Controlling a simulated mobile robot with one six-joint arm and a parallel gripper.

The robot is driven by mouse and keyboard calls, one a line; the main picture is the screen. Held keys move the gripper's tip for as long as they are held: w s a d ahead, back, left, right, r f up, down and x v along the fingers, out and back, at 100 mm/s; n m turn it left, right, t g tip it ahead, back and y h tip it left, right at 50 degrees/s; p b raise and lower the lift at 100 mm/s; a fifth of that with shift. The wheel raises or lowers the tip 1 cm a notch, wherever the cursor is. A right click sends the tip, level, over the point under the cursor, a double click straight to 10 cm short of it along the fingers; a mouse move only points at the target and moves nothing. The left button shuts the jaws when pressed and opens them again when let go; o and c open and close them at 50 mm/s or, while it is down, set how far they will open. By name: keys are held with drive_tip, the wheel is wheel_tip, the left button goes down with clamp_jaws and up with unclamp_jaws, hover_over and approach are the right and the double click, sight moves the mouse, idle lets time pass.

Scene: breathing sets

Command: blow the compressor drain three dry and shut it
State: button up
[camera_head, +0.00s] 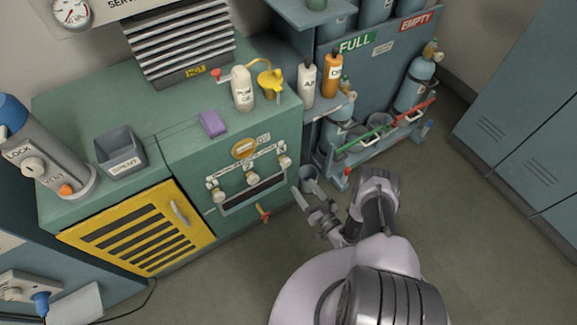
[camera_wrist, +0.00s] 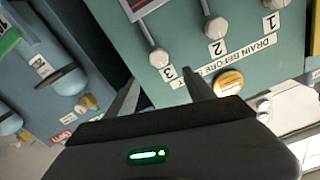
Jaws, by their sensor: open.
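Drain three's pale round knob (camera_wrist: 158,57) sits beside the label "3" on the green compressor front in the wrist view; it also shows as the right-hand knob of the row (camera_head: 284,161) in the head view. Knob two (camera_wrist: 217,28) and knob one (camera_wrist: 275,4) are to its right in the wrist view. My gripper (camera_wrist: 161,78) is open and empty, its fingers spread apart with knob three seen between and beyond the tips. In the head view my gripper (camera_head: 308,197) is low in front of the cabinet's right corner, apart from the knobs.
A yellow round plate (camera_head: 243,149) is above the knobs and an orange handle (camera_head: 263,212) below. Gas cylinders (camera_head: 415,85) are in a rack at right. The floor (camera_head: 470,210) at right is clear.

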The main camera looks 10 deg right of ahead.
sight(287, 164)
drive_tip(key=b+x, duration=0.1)
drive_tip(key=x, duration=0.2)
drive_tip(key=b+x, duration=0.1)
drive_tip(key=x, duration=0.3)
drive_tip(key=b+x, duration=0.1)
drive_tip(key=x, duration=0.2)
drive_tip(key=shift+w+f+b, duration=0.2)
drive_tip(key=shift+f+b, duration=0.1)
drive_tip(key=shift+w+a+r, duration=0.15)
drive_tip(key=shift+w, duration=0.25)
clamp_jaws()
